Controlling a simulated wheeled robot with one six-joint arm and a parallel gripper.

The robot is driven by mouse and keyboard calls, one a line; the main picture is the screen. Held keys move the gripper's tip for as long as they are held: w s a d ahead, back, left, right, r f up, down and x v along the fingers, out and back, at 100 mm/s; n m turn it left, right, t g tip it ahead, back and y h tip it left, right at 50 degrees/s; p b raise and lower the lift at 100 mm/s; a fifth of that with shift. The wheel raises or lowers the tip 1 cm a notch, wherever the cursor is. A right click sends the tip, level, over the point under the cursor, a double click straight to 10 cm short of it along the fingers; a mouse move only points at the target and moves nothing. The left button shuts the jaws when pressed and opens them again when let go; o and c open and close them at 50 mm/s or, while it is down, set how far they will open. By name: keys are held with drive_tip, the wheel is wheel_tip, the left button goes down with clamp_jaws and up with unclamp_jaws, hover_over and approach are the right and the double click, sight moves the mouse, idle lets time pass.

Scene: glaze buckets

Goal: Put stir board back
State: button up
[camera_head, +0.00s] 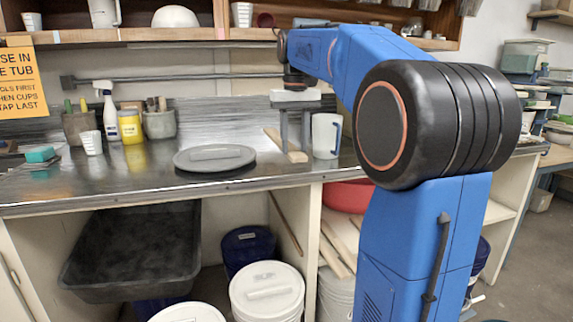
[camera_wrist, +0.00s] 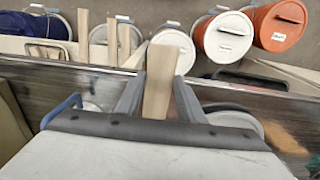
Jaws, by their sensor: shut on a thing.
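The stir board (camera_head: 275,137), a flat pale wooden strip, is between the fingers of my gripper (camera_head: 294,148) above the steel counter. In the wrist view the board (camera_wrist: 159,80) runs out past the fingertips of my gripper (camera_wrist: 158,100), which is shut on it. In the head view its near end points down and toward the counter's front edge. I cannot tell whether it touches the counter. Other wooden boards (camera_head: 335,250) lean under the counter, below the red bowl; similar strips show in the wrist view (camera_wrist: 112,42).
A grey round lid (camera_head: 214,158) lies left of my gripper. A white pitcher (camera_head: 326,137) with a blue handle stands close on the right. Lidded white buckets (camera_head: 267,287) and a black tub (camera_head: 130,252) are below. A shelf (camera_head: 170,34) hangs above the counter.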

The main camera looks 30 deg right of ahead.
wheel_tip(320, 180, down, 7)
drive_tip(key=shift+f, duration=0.15)
idle(0.4)
drive_tip(key=o, duration=1.3)
wheel_tip(320, 180, up, 12)
drive_tip(key=shift+s+r, duration=0.1)
drive_tip(key=shift+s, duration=0.05)
drive_tip(key=s+a+f+n+t, duration=0.1)
drive_tip(key=s+a+f, duration=0.4)
drive_tip(key=s+f, duration=0.3)
drive_tip(key=s+a+f+n+t, duration=0.1)
drive_tip(key=s+a+f+t, duration=0.1)
drive_tip(key=s+a+f, duration=0.3)
drive_tip(key=s+a+f+n+t, duration=0.1)
drive_tip(key=s+a+f, duration=0.5)
drive_tip(key=s+f, duration=0.7)
wheel_tip(320, 180, down, 5)
drive_tip(key=shift+s+f+t, duration=0.1)
drive_tip(key=shift+f+t, duration=0.1)
drive_tip(key=shift+t, duration=0.1)
